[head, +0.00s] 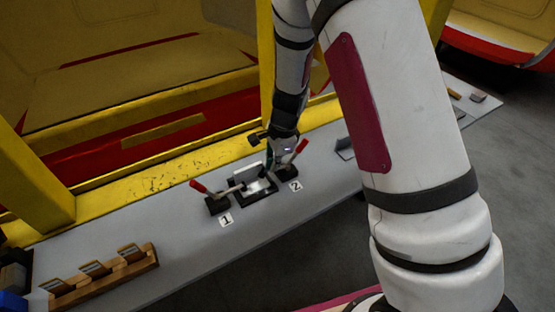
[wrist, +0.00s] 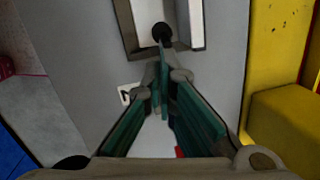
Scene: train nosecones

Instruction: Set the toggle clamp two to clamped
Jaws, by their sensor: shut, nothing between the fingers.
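Toggle clamp two (head: 287,173) stands on the grey bench behind the label "2". Its red handle (head: 302,146) slants up to the right, away from the fixture (head: 258,188) with the pale plate. My gripper (head: 271,163) points down beside clamp two and partly hides it. In the wrist view, my gripper (wrist: 165,82) has its green-padded fingers shut and empty. A black round tip (wrist: 162,33) shows just ahead of them at the fixture's edge, and a bit of red (wrist: 180,152) shows between the finger bases. Whether a finger touches the clamp is hidden.
Toggle clamp one (head: 218,204), its red handle slanting up left, is on the fixture's other side. A wooden rack (head: 103,278) stands at the bench's left end. A yellow frame (head: 150,182) runs behind the bench. Bare bench lies between rack and clamp one.

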